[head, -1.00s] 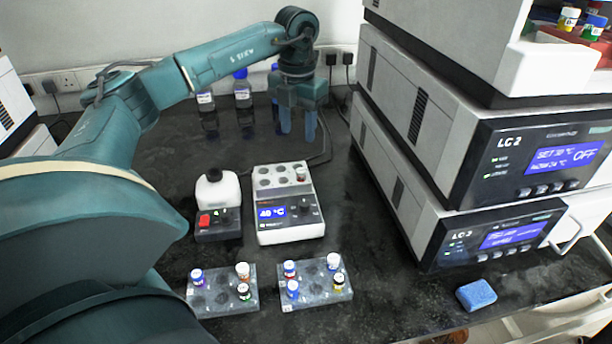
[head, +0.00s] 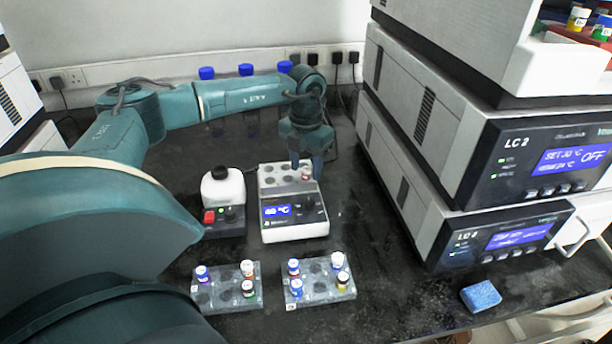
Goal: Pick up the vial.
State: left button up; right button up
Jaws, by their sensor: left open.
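A small vial with a reddish-brown cap (head: 306,174) stands in the right side of the white heater block (head: 296,231), in its back part with several wells. My left gripper (head: 306,167) points down over this vial. Its two fingers are open, one to the left and one to the right of the cap. I cannot tell whether they touch it. The other wells of the block look empty. More vials stand in two grey racks at the front: the left rack (head: 224,292) and the right rack (head: 318,288). My right gripper is not in view.
Blue-capped bottles (head: 246,70) are behind my arm. Stacked LC instruments (head: 500,180) wall off the right. A blue sponge (head: 481,296) lies at the front right.

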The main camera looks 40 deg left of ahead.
pick_arm(q)
jog(key=shift+c, duration=0.4)
grip_shut()
